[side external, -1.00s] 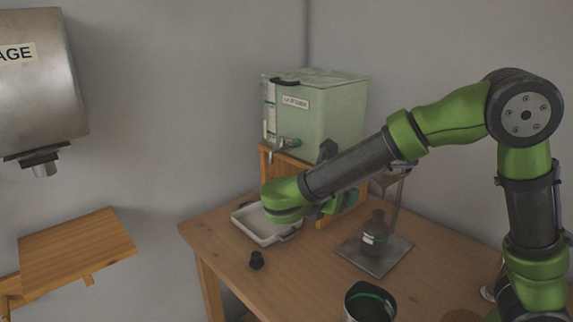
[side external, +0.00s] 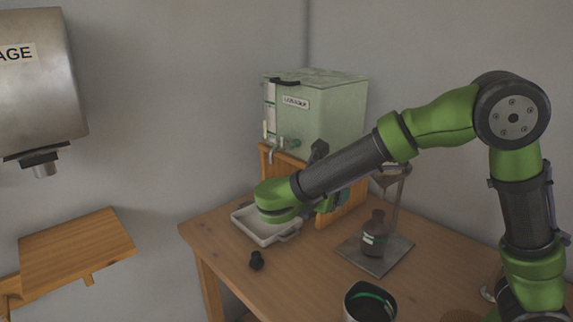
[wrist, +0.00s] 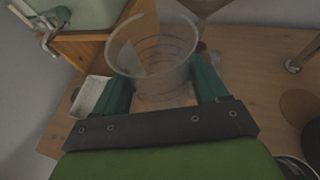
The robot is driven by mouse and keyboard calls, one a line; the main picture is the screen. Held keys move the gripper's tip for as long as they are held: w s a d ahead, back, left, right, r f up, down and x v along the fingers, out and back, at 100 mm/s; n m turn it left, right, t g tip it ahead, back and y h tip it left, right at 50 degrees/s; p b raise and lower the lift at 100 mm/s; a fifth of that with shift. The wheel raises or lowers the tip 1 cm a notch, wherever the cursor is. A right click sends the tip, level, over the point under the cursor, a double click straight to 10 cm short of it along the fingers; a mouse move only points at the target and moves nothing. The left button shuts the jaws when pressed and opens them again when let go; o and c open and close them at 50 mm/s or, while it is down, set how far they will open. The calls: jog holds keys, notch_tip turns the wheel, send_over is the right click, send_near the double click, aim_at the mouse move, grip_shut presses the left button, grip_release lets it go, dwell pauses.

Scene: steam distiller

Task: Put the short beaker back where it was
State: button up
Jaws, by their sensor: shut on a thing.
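My gripper (wrist: 160,84) is shut on the short beaker (wrist: 152,48), a clear, open-topped vessel with ring markings, with one teal finger on each side. The beaker looks upright and empty. In the side view my gripper (side external: 322,204) is low over the back of the table, in front of the wooden stand and right of the white tray. My wrist and fingers mostly hide the beaker there. I cannot tell whether its base touches the table.
A green tank with a tap (side external: 315,115) sits on the wooden stand (side external: 343,215).

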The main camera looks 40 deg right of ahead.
jog(key=w+a+f+n+t+y, duration=0.3)
jog(key=w+a+f+n+y, duration=0.15)
jog(key=w, duration=0.85)
jog(key=w+a+f+n+t+y, duration=0.3)
jog(key=w+f+n+y, duration=0.15)
jog(key=w, duration=0.75)
jog(key=w+a+f+n+t+y, duration=0.4)
jog(key=w+n, duration=0.1)
jog(key=w, duration=0.8)
jog(key=shift+n, duration=0.3)
jog(key=shift+a+f, duration=0.2)
jog(key=shift+f, duration=3.6)
jog(key=shift+s+f, duration=0.1)
jog(key=shift+f, duration=0.05)
jog(key=o, duration=1.3)
jog(key=shift+o, duration=0.2)
jog(key=shift+s+r, duration=0.1)
jog(key=shift+r, duration=0.1)
